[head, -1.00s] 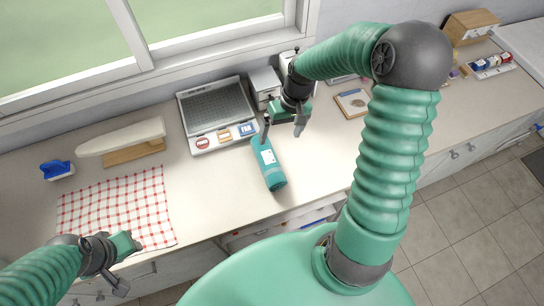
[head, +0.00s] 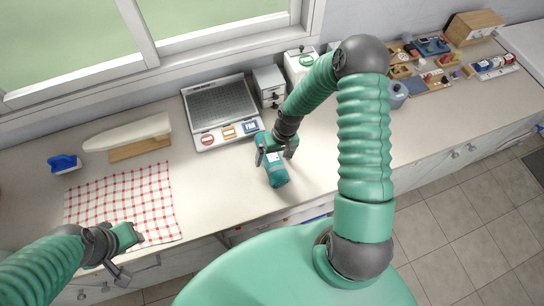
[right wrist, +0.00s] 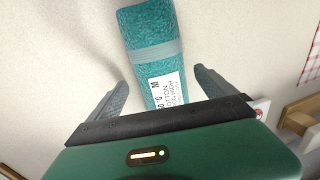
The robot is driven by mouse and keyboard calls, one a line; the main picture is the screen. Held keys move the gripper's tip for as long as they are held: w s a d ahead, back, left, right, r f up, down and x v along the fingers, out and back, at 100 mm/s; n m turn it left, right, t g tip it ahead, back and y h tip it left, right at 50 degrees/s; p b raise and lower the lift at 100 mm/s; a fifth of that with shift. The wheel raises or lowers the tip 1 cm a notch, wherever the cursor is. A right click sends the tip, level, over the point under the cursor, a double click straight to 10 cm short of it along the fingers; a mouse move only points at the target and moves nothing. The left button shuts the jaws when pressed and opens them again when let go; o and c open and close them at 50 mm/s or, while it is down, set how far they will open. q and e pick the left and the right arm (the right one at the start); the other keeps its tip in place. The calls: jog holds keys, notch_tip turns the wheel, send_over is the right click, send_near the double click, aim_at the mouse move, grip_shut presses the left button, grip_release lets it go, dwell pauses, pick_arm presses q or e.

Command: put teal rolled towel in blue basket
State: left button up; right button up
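The teal rolled towel (head: 277,175), with a white label, lies on the counter below the grey rack tray. It also shows in the right wrist view (right wrist: 152,42), with a lighter band around it. My right gripper (head: 274,156) is over the towel's upper end. In the right wrist view it (right wrist: 160,82) is open, with one finger on each side of the towel and gaps showing. My left gripper (head: 129,254) is open and empty near the counter's front edge, by the checked cloth. I cannot make out a blue basket in either view.
The grey rack tray (head: 220,104) stands behind the towel. A red-checked cloth (head: 120,200), a small ironing board (head: 127,133) and a blue brush (head: 64,163) are at left. Small items on boards (head: 430,68) fill the far right. Counter around the towel is clear.

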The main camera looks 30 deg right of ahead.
jog(key=shift+s+a+r, duration=0.1)
jog(key=shift+s, duration=0.05)
jog(key=c, duration=1.7)
